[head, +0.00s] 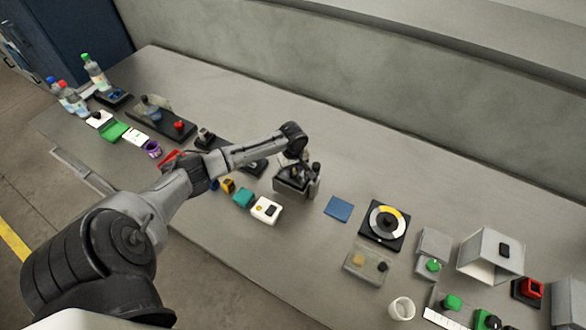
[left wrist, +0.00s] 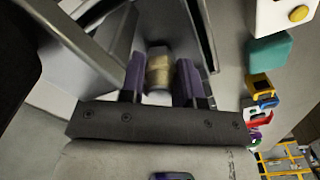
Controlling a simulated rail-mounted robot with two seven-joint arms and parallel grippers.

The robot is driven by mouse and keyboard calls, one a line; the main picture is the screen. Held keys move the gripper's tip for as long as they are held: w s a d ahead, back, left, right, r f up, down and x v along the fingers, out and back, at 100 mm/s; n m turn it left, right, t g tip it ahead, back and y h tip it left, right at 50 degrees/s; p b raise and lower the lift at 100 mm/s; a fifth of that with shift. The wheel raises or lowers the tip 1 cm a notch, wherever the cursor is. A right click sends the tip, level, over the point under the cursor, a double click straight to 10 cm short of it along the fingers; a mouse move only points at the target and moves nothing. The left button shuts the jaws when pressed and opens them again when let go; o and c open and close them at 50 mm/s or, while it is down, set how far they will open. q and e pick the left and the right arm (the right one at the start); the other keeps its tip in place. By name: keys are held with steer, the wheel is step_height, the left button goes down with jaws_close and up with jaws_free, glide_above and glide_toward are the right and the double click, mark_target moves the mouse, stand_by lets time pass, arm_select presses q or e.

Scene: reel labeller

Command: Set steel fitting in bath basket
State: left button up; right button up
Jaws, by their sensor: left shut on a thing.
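My left gripper (head: 297,172) reaches down at the dark grey open-topped bath (head: 292,190) in the middle of the table. In the left wrist view its two purple-padded fingers (left wrist: 161,80) are shut on a short, tan-grey cylindrical piece, which I take to be the steel fitting (left wrist: 159,70). Grey sloping walls, seemingly of the bath (left wrist: 105,50), surround the fingers. I cannot tell whether the fitting touches the bottom, and I cannot make out the basket apart from the bath. My right gripper is not in view.
A white box (head: 265,210), a teal block (head: 243,197) and a yellow item (head: 228,185) stand left of the bath. A blue mat (head: 338,209) and a round dial (head: 387,223) lie to its right. Bottles (head: 95,73) stand far left. The table behind the bath is clear.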

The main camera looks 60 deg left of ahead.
arm_select(q)
steer(key=shift+f, duration=0.2)
steer(key=o, duration=0.7)
steer(key=shift+c, duration=0.2)
steer(key=shift+r, duration=0.15)
